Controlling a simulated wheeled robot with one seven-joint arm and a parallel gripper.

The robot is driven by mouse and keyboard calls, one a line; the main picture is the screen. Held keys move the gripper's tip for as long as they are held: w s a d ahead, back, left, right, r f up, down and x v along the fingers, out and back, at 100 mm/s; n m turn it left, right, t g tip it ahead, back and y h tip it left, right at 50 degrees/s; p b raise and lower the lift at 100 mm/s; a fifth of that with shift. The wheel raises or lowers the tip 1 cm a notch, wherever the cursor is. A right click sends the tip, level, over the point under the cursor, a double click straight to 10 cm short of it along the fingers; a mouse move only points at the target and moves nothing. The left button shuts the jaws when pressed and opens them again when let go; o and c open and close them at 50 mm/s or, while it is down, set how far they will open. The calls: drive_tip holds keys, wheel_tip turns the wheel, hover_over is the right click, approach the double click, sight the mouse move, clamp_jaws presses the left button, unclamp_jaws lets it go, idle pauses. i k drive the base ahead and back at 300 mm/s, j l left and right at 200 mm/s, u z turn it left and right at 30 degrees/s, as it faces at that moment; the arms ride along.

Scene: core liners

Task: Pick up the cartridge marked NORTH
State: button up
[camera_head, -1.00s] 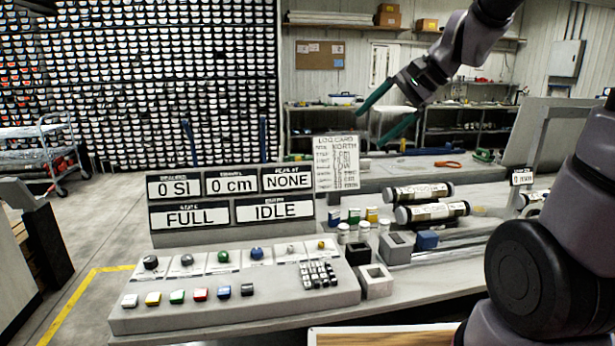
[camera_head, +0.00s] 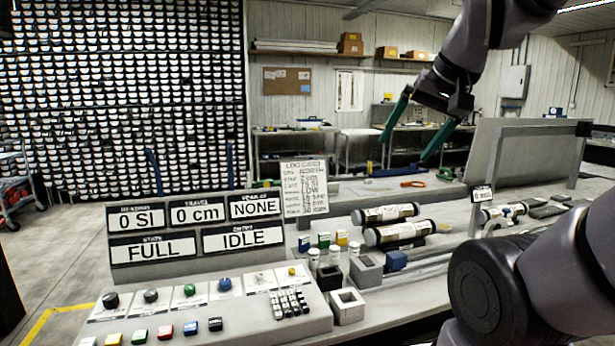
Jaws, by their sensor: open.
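My gripper (camera_head: 404,150) is open and empty, its two green fingers spread and pointing down, high above the back of the bench. Two cylindrical cartridges with dark ends and pale labels lie on the bench below it: a rear one (camera_head: 386,214) and a front one (camera_head: 400,233). A third, similar cylinder (camera_head: 503,212) lies farther right, near a small sign. The print on the cylinders is too small to read, so I cannot tell which is marked NORTH. A log card (camera_head: 305,187) left of them appears to carry the word NORTH.
A control console (camera_head: 200,310) with buttons and a keypad fills the front left, under display panels (camera_head: 196,227) reading FULL and IDLE. Small coloured blocks (camera_head: 323,240), white jars and grey holders (camera_head: 347,306) stand left of the cylinders. A grey frame with a panel (camera_head: 522,150) rises at right.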

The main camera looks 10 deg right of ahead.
sight(341, 236)
drive_tip(key=i+l+u, duration=0.25)
drive_tip(key=i+l, duration=0.2)
drive_tip(key=l, duration=0.25)
drive_tip(key=i+l+u, duration=0.15)
drive_tip(key=l, duration=0.25)
